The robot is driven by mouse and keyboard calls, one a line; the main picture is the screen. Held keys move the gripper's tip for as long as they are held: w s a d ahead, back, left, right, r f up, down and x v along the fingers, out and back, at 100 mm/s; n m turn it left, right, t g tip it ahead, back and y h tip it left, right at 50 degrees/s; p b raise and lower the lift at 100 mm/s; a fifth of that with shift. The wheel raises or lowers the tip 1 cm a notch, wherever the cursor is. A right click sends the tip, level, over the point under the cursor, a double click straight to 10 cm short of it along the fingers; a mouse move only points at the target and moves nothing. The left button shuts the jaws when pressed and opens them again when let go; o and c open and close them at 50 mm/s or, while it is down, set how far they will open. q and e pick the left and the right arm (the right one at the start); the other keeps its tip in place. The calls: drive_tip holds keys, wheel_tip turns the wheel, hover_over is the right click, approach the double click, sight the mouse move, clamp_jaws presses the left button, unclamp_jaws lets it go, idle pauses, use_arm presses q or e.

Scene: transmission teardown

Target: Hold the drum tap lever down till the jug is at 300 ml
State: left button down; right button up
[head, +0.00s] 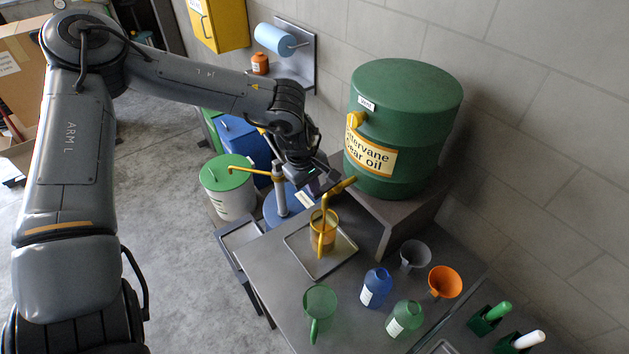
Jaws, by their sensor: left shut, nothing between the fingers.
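A yellow-tinted jug (323,238) stands on a grey tray (345,249) below the tap. Its scale and fluid level are too small to read. My left gripper (326,190) is shut and empty, right beside the tap and above the jug. It partly hides the tap, and I cannot tell whether it touches the lever. My right gripper is out of view.
A green jug (320,301), a blue bottle (376,287), a green bottle (404,319), a grey funnel (413,254) and an orange funnel (444,282) stand on the bench (276,285). A white pail with green lid (228,188) stands left of the bench.

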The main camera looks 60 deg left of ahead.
use_arm(q)
drive_tip(key=shift+r+p, duration=0.35)
drive_tip(key=shift+r, duration=0.4)
drive_tip(key=shift+r+p, duration=0.3)
drive_tip(key=shift+r, duration=0.15)
drive_tip(key=p+v, duration=0.1)
drive_tip(key=v, duration=0.1)
drive_tip(key=p+v, duration=0.1)
drive_tip(key=v, duration=0.1)
drive_tip(key=shift+w+r+p, duration=0.15)
drive_tip(key=shift+w+p, duration=0.15)
drive_tip(key=shift+w, duration=0.05)
drive_tip(key=w+b+v, duration=0.2)
drive_tip(key=v, duration=0.6)
drive_tip(key=shift+s+r, duration=0.35)
drive_tip(key=shift+r, duration=0.2)
